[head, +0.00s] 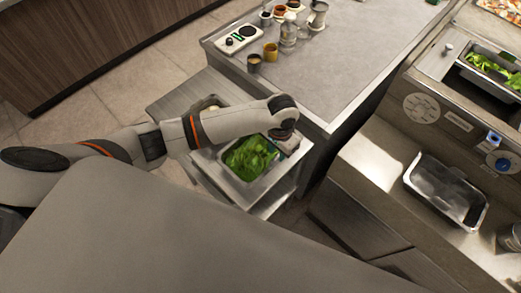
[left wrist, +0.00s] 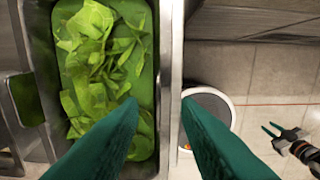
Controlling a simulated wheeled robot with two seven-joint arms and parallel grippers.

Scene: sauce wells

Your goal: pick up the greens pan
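A metal pan of leafy greens (head: 226,169) sits in the low steel cart or stand near the middle of the head view. It fills the left of the left wrist view (left wrist: 165,45). My left gripper (left wrist: 160,106) is open above the pan's right rim there, one green finger on the pan side and one outside it. I cannot tell whether the fingers reach below the rim. In the head view my left gripper (head: 284,142) hides part of the pan's far right end. My right gripper (left wrist: 272,138) shows small and open at the right of the left wrist view.
Another container of greens (head: 490,70) sits in the right counter. An empty metal pan (head: 447,193) lies on the lower right ledge. The grey worktop (head: 340,60) holds cups, jars and a small scale at its far left. A round bin (left wrist: 222,97) stands on the floor.

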